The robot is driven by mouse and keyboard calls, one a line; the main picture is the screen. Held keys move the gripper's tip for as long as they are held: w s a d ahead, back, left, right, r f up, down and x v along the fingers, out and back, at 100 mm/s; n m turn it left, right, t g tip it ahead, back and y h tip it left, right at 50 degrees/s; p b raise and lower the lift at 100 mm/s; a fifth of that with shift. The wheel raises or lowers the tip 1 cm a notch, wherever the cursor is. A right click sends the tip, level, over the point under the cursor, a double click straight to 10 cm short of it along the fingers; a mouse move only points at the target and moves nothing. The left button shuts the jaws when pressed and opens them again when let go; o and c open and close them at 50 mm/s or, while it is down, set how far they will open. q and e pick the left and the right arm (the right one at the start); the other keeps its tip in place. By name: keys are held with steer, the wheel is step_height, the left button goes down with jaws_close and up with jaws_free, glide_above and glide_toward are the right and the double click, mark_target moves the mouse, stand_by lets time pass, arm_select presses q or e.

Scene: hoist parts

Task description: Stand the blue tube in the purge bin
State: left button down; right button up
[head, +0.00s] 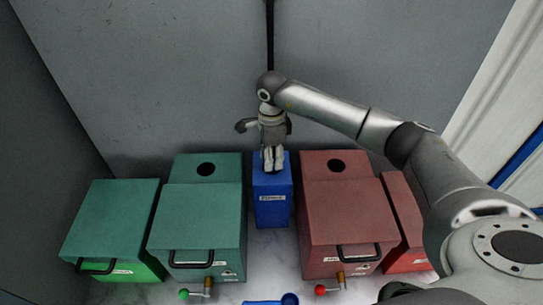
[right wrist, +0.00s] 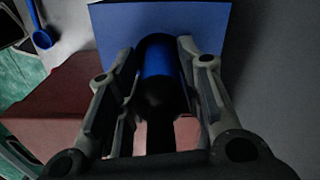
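A blue tube (right wrist: 158,72) with a dark end lies between the fingers of my right gripper in the right wrist view. My right gripper (right wrist: 160,60) appears shut on it, one finger along each side. In the head view my right gripper (head: 272,165) points down over the top of a narrow blue box (head: 272,207) in the middle of the row. The tube cannot be made out there behind the fingers. The blue box also shows behind the tube in the right wrist view (right wrist: 110,22). Its label is too small to read, so I cannot tell whether it is the purge bin. My left gripper is not in view.
A green bin (head: 113,215) and a teal bin (head: 197,220) stand left of the blue box. A large red bin (head: 345,215) and a smaller red one (head: 398,205) stand right. A blue lever with a ball (head: 289,299) lies at the front edge. A grey wall rises behind.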

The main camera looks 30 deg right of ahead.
steer(key=o, duration=0.3)
